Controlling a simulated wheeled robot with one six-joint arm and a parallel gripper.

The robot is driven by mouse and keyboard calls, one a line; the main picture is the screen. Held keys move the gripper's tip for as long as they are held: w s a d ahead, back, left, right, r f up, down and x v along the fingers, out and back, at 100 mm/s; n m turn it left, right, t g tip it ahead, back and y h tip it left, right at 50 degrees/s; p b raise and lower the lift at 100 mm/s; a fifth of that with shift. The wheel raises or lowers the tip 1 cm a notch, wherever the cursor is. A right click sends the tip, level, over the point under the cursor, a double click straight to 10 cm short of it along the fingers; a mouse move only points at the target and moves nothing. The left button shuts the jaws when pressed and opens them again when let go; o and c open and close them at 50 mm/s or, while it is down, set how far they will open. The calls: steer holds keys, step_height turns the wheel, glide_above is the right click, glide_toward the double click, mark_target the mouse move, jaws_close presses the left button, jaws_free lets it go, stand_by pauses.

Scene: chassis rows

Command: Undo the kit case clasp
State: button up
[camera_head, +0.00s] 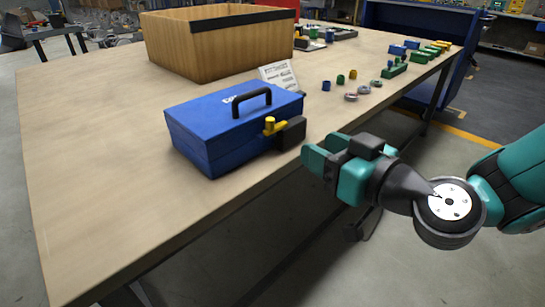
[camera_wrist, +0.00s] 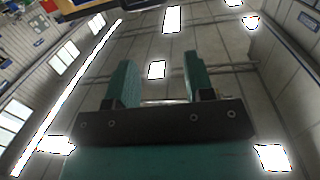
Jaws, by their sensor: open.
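The blue kit case (camera_head: 225,127) sits closed on the wooden table, with a black handle (camera_head: 252,97) on its lid. On its right front side is a clasp with a yellow lever (camera_head: 272,126) and a black block (camera_head: 290,134). My gripper (camera_head: 312,153) is in front of the case to the right of the clasp, apart from it, near the table's edge. In the wrist view my gripper (camera_wrist: 155,82) shows two teal fingers spread apart with nothing between them. The wrist view shows only ceiling and walls beyond; the case is not in it.
A large wooden box (camera_head: 205,45) stands behind the case. A white card (camera_head: 279,75), small coloured parts and green blocks (camera_head: 394,71) lie along the table's right side. The table's left part is bare (camera_head: 85,140). A blue cart stands beyond the right edge.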

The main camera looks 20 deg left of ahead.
step_height(320, 180, down, 5)
steer(key=w+m+t+b, duration=0.1)
steer(key=w+t, duration=0.1)
steer(key=p, duration=1.4)
glide_toward(272, 122)
steer(key=x, duration=0.4)
steer(key=shift+m+t+h, duration=0.3)
steer(key=shift+t+h, duration=0.2)
steer(key=shift+x, duration=2.75)
steer(key=shift+s+a, duration=0.1)
steer(key=shift+s, duration=0.05)
jaws_close()
